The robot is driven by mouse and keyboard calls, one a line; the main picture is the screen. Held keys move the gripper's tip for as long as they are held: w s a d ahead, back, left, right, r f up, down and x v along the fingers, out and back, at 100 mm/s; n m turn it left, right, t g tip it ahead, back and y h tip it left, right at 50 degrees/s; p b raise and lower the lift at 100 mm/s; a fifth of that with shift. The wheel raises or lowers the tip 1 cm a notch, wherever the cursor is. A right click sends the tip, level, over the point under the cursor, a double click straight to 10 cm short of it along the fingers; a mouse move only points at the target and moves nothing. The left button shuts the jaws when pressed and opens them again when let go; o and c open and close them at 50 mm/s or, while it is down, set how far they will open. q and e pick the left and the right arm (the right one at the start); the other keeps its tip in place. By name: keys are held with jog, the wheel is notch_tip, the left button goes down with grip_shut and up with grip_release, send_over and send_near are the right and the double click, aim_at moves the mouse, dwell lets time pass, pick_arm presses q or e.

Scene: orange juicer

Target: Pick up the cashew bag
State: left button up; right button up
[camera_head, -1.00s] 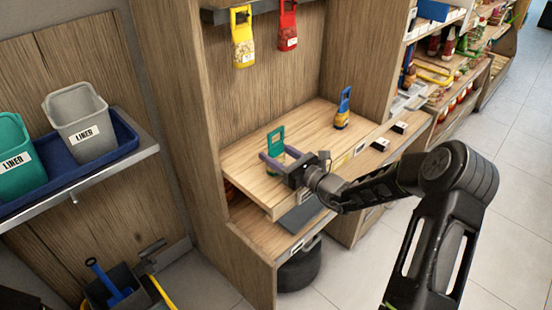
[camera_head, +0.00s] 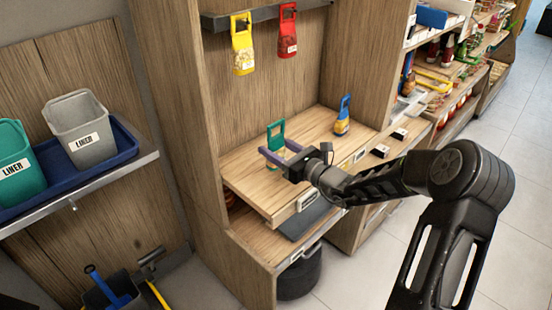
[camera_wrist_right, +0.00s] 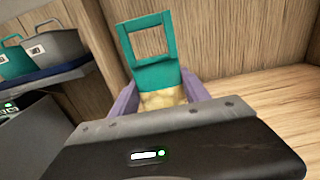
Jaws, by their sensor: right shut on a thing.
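The cashew bag has a teal handle top (camera_head: 276,133) and pale, nut-like contents low down. It also shows in the right wrist view (camera_wrist_right: 150,42), upright and slightly tilted in the picture. My right gripper (camera_head: 276,157) is shut on its lower part, with a purple finger on each side (camera_wrist_right: 158,98). The bag is over the wooden shelf board (camera_head: 245,181); I cannot tell how far its bottom is clear of the board. The gripper's body hides the bag's bottom in the wrist view. My left gripper is not in view.
A blue-topped bag (camera_head: 343,115) stands farther right on the board. Yellow (camera_head: 243,45) and red (camera_head: 287,32) bags hang above. A grey bin (camera_head: 80,128) and a teal bin (camera_head: 12,165) stand in a blue tray at left. The board between the bags is clear.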

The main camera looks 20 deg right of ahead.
aim_at(276, 136)
notch_tip(276, 136, up, 5)
jog(key=shift+r, duration=0.15)
